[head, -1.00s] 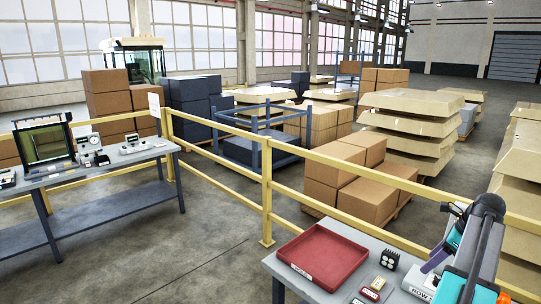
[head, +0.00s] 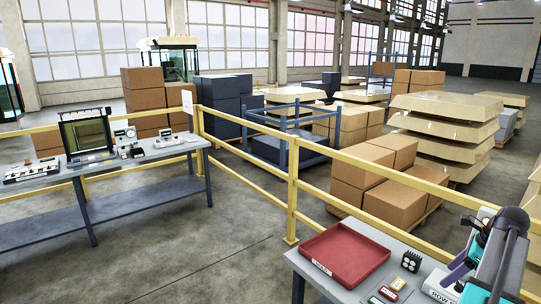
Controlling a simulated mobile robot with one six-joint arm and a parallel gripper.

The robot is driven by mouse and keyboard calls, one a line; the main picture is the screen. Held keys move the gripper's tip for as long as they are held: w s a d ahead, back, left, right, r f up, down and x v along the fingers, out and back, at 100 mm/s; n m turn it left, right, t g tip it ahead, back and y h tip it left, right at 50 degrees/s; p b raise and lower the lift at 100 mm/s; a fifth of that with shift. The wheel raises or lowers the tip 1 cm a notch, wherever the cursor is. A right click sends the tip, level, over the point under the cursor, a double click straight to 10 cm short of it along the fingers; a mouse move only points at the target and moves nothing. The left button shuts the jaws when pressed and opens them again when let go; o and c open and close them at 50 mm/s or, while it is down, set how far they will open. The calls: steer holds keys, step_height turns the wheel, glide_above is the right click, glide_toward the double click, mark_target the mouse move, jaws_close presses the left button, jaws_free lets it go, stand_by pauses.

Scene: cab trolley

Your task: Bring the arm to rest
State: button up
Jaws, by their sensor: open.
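My arm shows at the lower right of the head view, folded, with a dark elbow up and teal and grey links running down. My gripper (head: 456,273) is at the low end of the arm, with purple parts pointing down and left over the right end of the near table. It is open, and I see nothing held in it. Its tips are small and partly hidden by the arm.
A grey table (head: 314,276) holds a red tray (head: 345,255), a black block (head: 411,261), small red and yellow items (head: 389,290) and a lettered box (head: 440,287) close by the gripper. A yellow railing (head: 292,190) runs behind. A second bench (head: 60,188) stands left; floor between is clear.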

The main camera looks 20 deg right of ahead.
steer(key=w+a+f+n+g, duration=0.1)
steer(key=w+a+f+n, duration=0.45)
steer(key=a, duration=0.35)
steer(key=w+a+f+n+g, duration=0.1)
steer(key=w+a+f+n, duration=0.3)
steer(key=w+a+f, duration=0.45)
steer(key=w+a+f+n+g, duration=0.1)
steer(key=w+a+f+n, duration=0.3)
steer(key=a, duration=0.7)
steer(key=s+a+f+n+h, duration=0.1)
steer(key=a+f+n, duration=0.4)
steer(key=a, duration=0.5)
steer(key=a+f+n+g, duration=0.1)
steer(key=a+f+n, duration=0.2)
steer(key=a+n, duration=0.55)
steer(key=s+a+f+n+h, duration=0.1)
steer(key=a+f+n, duration=0.3)
steer(key=a, duration=0.7)
steer(key=s+f+g+b, duration=0.6)
steer(key=s+f+b, duration=0.4)
steer(key=s+f, duration=1.5)
step_height(320, 180, down, 3)
steer(key=shift+s+a+f, duration=0.2)
steer(key=shift+s+a, duration=0.15)
steer(key=shift+s, duration=0.05)
